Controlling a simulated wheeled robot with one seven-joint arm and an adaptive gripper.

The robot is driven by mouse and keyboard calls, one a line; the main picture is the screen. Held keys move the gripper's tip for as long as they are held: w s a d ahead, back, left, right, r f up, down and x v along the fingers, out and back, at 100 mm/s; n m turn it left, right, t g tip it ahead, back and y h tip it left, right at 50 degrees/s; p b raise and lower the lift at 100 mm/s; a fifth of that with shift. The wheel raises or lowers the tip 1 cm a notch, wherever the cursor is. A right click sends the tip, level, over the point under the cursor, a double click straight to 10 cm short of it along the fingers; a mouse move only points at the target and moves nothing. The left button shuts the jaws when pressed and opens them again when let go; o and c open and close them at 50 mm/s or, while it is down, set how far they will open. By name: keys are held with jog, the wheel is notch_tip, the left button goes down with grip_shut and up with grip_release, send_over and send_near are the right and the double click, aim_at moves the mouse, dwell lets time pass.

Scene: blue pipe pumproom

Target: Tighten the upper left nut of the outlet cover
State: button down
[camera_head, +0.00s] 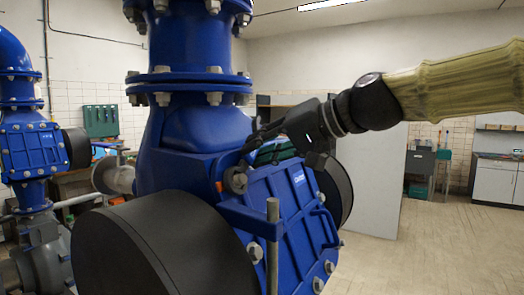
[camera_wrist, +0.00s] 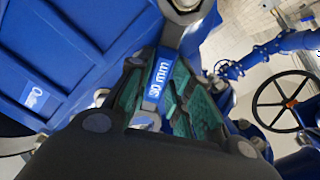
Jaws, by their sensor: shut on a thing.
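The blue outlet cover (camera_head: 289,222) faces right on the big pump body, with bolts around its edge. Its upper left nut (camera_head: 236,180) shows at the cover's top left corner. My gripper (camera_head: 268,150) is just above and right of that corner, shut on a wrench (camera_wrist: 163,76) with a blue "30 mm" label. The green finger pads press on the wrench from both sides in the wrist view. The wrench's far end reaches a nut (camera_wrist: 186,4) at the top edge of that view and seems to be around it; how fully it is seated cannot be told.
A large black round cap (camera_head: 165,250) stands out at the front left, and an upright grey rod (camera_head: 272,245) stands before the cover. A blue flanged pipe (camera_head: 190,85) rises above. A handwheel (camera_wrist: 281,101) shows at the right. The floor (camera_head: 425,245) to the right is clear.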

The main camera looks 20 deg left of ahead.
jog(key=shift+r, duration=0.15)
jog(key=shift+s+d+r, duration=0.1)
jog(key=shift+d+r, duration=0.1)
jog(key=shift+d, duration=0.15)
dwell(0.8)
jog(key=shift+p+v, duration=0.45)
jog(key=shift+v, duration=1.35)
jog(key=d+p, duration=0.1)
jog(key=p, duration=0.3)
jog(key=d+r+p, duration=0.1)
jog(key=p, duration=0.3)
jog(key=shift+s+n, duration=0.25)
jog(key=shift+n, duration=0.05)
jog(key=shift+a+f, duration=0.15)
jog(key=shift+a, duration=0.05)
jog(key=shift+b+x, duration=0.45)
jog(key=shift+x, duration=1.55)
